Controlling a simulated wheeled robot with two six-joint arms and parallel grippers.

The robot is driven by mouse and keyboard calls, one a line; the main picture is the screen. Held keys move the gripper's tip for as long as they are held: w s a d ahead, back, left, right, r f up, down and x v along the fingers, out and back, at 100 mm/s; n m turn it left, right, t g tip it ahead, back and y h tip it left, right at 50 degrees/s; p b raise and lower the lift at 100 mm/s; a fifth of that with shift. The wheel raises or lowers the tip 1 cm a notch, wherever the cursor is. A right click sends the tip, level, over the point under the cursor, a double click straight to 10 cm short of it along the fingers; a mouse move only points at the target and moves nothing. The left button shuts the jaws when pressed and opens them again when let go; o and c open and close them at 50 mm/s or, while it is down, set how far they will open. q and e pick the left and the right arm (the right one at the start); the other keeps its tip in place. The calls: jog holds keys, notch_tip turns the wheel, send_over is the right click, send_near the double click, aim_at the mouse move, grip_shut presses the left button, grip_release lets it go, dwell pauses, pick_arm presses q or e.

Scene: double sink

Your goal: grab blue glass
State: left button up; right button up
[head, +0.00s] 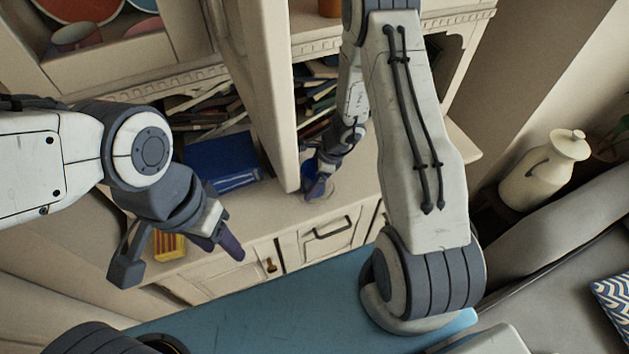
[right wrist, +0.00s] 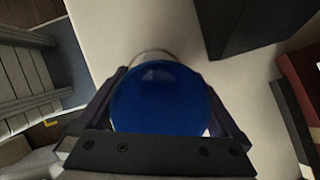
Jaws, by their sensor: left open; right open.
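The blue glass shows in the right wrist view as a round deep-blue shape (right wrist: 160,98) between the two fingers of my right gripper (right wrist: 162,82). A pale, clear rim shows just beyond it. I cannot tell whether the fingers touch the glass. In the head view my right gripper (head: 318,187) is low at the cabinet's counter, beside the open door, and its own arm partly hides it. My left gripper (head: 178,256) is open and empty, in front of the cabinet on the left.
An open cabinet door (head: 262,85) stands close left of my right gripper. A blue box (head: 222,160) and stacked books (head: 318,95) lie on the counter. A yellow-and-red box (head: 169,245) is behind my left gripper. A cream jug (head: 545,170) stands at right.

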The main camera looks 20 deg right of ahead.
jog(key=c, duration=1.3)
jog(key=shift+r, duration=0.1)
